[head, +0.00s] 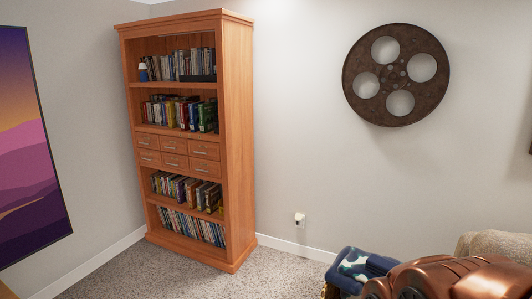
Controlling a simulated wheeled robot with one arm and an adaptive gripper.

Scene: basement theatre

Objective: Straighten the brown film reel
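The brown film reel (394,76) hangs on the pale wall in the upper right of the head view. It is a dark, mottled disc with several large round holes and a cluster of small holes around its hub. Its whole face shows, seen a little from an angle. Nothing covers it. Its large holes sit unevenly about the vertical, but I cannot tell its tilt for sure. My gripper is not seen in this view, and nothing is seen touching the reel.
A tall wooden bookshelf (240,150) with books and drawers stands left of the reel. A blue patterned cloth item (362,268) and beige upholstery (495,245) are at lower right. A wall outlet (299,220) is below. A purple picture (30,150) hangs at left. Some carpet (285,272) is clear.

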